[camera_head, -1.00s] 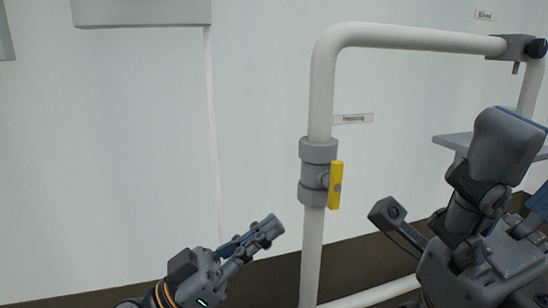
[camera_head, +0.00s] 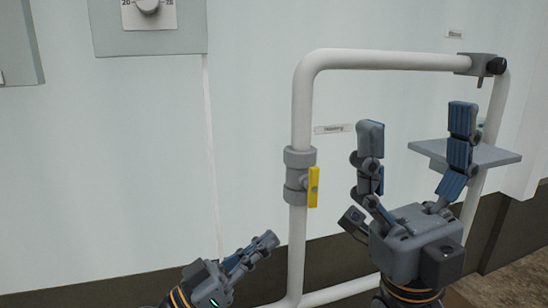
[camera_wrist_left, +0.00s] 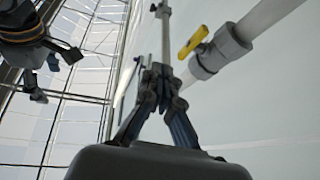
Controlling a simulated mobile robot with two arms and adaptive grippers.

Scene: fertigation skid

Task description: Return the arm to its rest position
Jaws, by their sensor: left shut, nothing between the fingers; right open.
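My left gripper (camera_head: 262,245) is low in the head view, left of the white standpipe, with its fingers shut and nothing between them. In the left wrist view its fingers (camera_wrist_left: 161,75) meet, pointing away from the camera. My right gripper (camera_head: 415,125) is upright right of the standpipe, its two blue-grey fingers spread wide and empty. The yellow valve handle (camera_head: 313,187) stands upright along the grey valve body (camera_head: 297,178). The handle (camera_wrist_left: 194,40) also shows in the left wrist view, apart from the left fingers.
The white pipe (camera_head: 390,60) runs up, across and down at right. A grey shelf (camera_head: 498,155) sits behind the right gripper. A grey panel with a dial (camera_head: 148,5) is on the wall, upper left.

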